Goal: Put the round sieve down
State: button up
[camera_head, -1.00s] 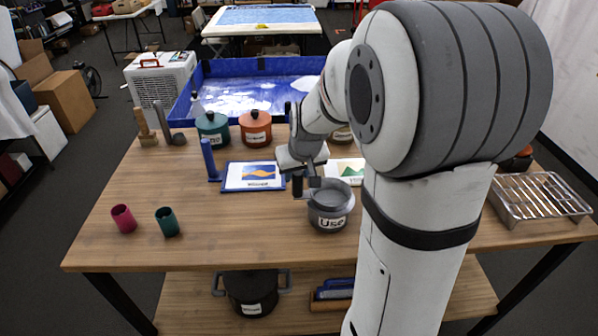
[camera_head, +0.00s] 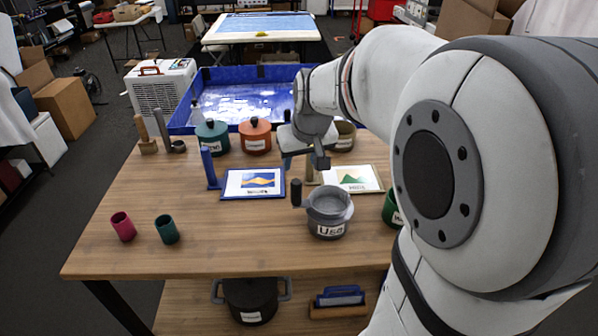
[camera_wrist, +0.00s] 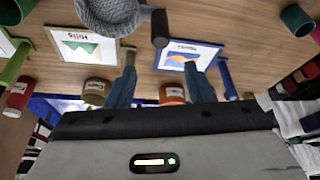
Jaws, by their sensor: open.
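The round sieve (camera_head: 330,200) is a grey mesh bowl resting in the mouth of a grey pot (camera_head: 326,228) labelled "Use". Its short dark handle (camera_head: 296,193) sticks out to the left. In the wrist view the sieve's mesh (camera_wrist: 108,12) shows at the top edge, with the dark handle (camera_wrist: 160,28) pointing down beside it. My gripper (camera_head: 299,170) is open and empty, beyond the sieve and apart from its handle. Its two blue fingers stand wide apart in the wrist view (camera_wrist: 160,75).
Two framed pictures, labelled like "Waves" (camera_head: 252,184) and "Hills" (camera_head: 352,178), lie behind the pot. Lidded teal (camera_head: 212,138) and orange (camera_head: 256,138) pots stand at the back. Pink (camera_head: 123,227) and green (camera_head: 167,227) cups stand front left.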

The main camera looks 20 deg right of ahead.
jog(key=s+a+f, duration=0.1)
jog(key=s+a, duration=0.1)
jog(key=s, duration=0.7)
jog(key=s+a+f+g, duration=0.1)
jog(key=s+a, duration=0.2)
jog(key=s, duration=0.6)
jog(key=shift+s+a+f, duration=0.2)
jog(key=shift+s+f, duration=0.05)
jog(key=shift+f, duration=0.15)
dwell(0.3)
